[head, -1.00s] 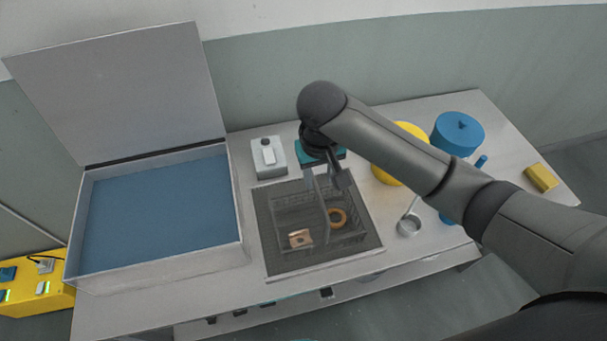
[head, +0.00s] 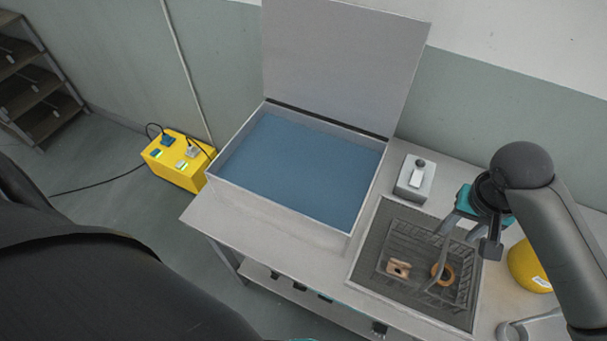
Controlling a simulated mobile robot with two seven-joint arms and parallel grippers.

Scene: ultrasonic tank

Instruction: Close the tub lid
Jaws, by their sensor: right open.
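The tub (head: 232,188) stands on the left part of the bench and holds blue liquid (head: 300,168). Its grey lid (head: 345,62) stands open, upright along the tub's back edge. My right gripper (head: 462,250) is at the right, open, above a wire basket (head: 433,297) and clear of the lid. Part of its fingers overlaps the basket's handle in the view, and I cannot tell whether they touch. My left gripper is not in view; a dark part of my left arm fills the lower left.
The basket holds a copper-coloured block (head: 398,269) and an orange ring (head: 448,275), on a dark mat (head: 366,270). A small white switch box (head: 415,178) stands between tub and arm. A yellow object (head: 528,266) is at the right. A yellow power box (head: 178,162) sits left of the bench.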

